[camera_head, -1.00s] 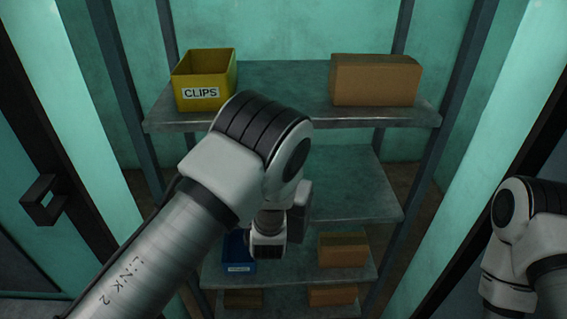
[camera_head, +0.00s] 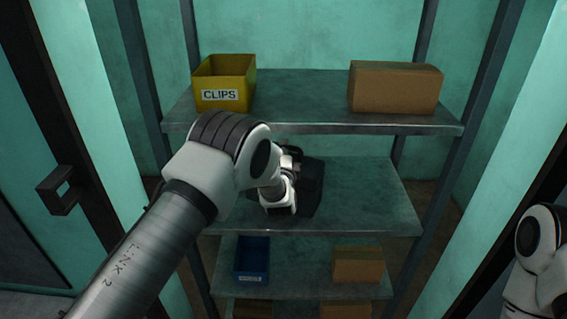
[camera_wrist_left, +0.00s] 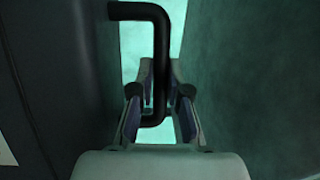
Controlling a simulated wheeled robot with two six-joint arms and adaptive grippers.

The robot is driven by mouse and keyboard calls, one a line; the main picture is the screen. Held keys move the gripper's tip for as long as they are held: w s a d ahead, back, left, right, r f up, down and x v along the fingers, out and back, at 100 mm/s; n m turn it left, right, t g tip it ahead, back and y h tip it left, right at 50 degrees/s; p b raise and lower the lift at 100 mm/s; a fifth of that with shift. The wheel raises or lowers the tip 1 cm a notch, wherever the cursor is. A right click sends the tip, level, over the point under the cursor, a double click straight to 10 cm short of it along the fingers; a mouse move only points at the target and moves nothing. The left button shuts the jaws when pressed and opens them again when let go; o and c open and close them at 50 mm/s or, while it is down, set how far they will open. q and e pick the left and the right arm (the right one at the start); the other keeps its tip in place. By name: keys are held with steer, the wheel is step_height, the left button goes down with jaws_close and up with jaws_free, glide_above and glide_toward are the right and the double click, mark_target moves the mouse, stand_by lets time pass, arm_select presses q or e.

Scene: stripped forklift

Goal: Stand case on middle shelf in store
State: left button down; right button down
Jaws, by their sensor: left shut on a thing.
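A dark case (camera_head: 312,188) shows behind my left wrist in the head view, at the middle shelf (camera_head: 370,195). My arm hides much of it, and I cannot tell whether it touches the shelf. In the left wrist view, a dark case wall (camera_wrist_left: 55,80) fills the left side, and its black bent handle (camera_wrist_left: 155,50) runs between the fingers. My left gripper (camera_wrist_left: 160,90) is shut on this handle. My right arm shows at the right edge of the head view, with its gripper out of view.
The top shelf holds a yellow CLIPS bin (camera_head: 224,85) and a brown box (camera_head: 395,88). The shelf below the middle one holds a blue bin (camera_head: 252,260) and a cardboard box (camera_head: 357,265). The middle shelf's right part is clear. Uprights and door frames flank the rack.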

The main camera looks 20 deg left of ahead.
arm_select(q)
steer(key=shift+w+a, duration=0.2)
steer(key=shift+w, duration=0.3)
steer(key=shift+w+a+f, duration=0.15)
steer(key=shift+w+f, duration=0.05)
steer(key=shift+f, duration=0.1)
step_height(320, 180, down, 3)
steer(key=shift+s+r+b, duration=0.1)
steer(key=shift+s+b, duration=0.05)
steer(key=shift+b, duration=0.6)
steer(key=c, duration=1.2)
jaws_free()
steer(key=shift+o, duration=0.2)
steer(key=shift+s, duration=0.1)
